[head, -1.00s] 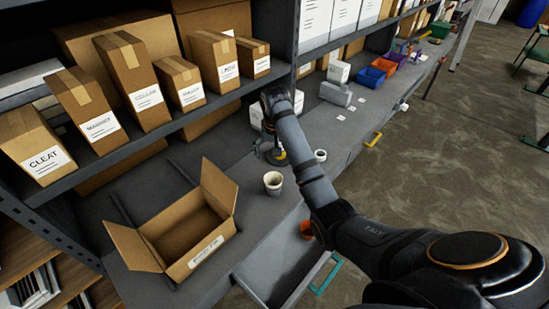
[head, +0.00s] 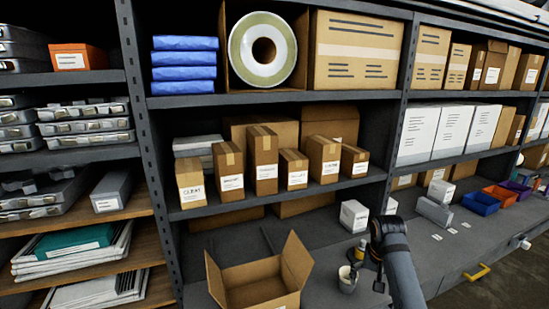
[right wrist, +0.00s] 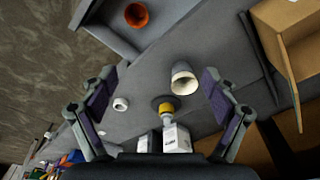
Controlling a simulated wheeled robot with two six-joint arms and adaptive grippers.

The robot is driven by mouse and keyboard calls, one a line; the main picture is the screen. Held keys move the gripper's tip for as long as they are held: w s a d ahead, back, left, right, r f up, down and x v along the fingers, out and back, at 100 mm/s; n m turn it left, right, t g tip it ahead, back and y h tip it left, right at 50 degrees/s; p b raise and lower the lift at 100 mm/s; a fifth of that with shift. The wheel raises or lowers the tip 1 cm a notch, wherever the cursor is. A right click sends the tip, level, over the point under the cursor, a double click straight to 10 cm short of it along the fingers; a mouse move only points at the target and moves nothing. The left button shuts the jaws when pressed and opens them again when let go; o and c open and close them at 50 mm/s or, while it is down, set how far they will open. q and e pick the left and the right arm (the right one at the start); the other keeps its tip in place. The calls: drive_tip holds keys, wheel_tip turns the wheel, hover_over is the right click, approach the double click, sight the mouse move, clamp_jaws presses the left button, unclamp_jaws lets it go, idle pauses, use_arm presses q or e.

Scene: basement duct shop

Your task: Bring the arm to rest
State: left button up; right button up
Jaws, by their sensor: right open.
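My right arm reaches up from the bottom right in the head view. My right gripper (head: 366,272) points down over the grey bench, beside a pale cup (head: 347,281). In the right wrist view my right gripper (right wrist: 160,78) has its two fingers spread wide with nothing held between them. The cup (right wrist: 183,80) shows beyond the fingers, nearer the right one. A yellow-topped item (right wrist: 165,106) stands near the cup. My left gripper is in neither view.
An open cardboard box (head: 255,287) stands on the bench left of the gripper. A shelf of labelled cartons (head: 263,160) overhangs the bench. A white box (head: 354,215) stands behind the gripper. Blue (head: 480,203) and orange (head: 500,196) bins sit farther right. An orange cup (right wrist: 136,15) shows in the wrist view.

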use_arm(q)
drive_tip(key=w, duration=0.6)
use_arm(e)
drive_tip(key=s+f+n, duration=0.1)
drive_tip(key=s+f, duration=0.4)
drive_tip(key=f, duration=0.2)
drive_tip(key=s+a+f+n+t, duration=0.1)
drive_tip(key=s+a+f+n, duration=0.15)
drive_tip(key=s, duration=0.85)
drive_tip(key=s+a+f+n+t, duration=0.1)
drive_tip(key=s+n, duration=0.2)
drive_tip(key=s, duration=0.8)
wheel_tip(320, 180, down, 31)
drive_tip(key=s+d+g+b, duration=0.1)
drive_tip(key=s+d+b, duration=0.1)
drive_tip(key=b, duration=0.5)
use_arm(q)
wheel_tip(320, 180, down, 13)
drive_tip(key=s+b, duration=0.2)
drive_tip(key=b, duration=0.4)
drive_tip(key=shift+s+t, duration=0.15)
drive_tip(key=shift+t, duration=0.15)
use_arm(e)
drive_tip(key=s+f, duration=0.9)
drive_tip(key=f, duration=0.3)
drive_tip(key=s+d+f+m+g, duration=0.1)
drive_tip(key=s+f, duration=0.9)
drive_tip(key=f, duration=0.2)
drive_tip(key=shift+d, duration=0.25)
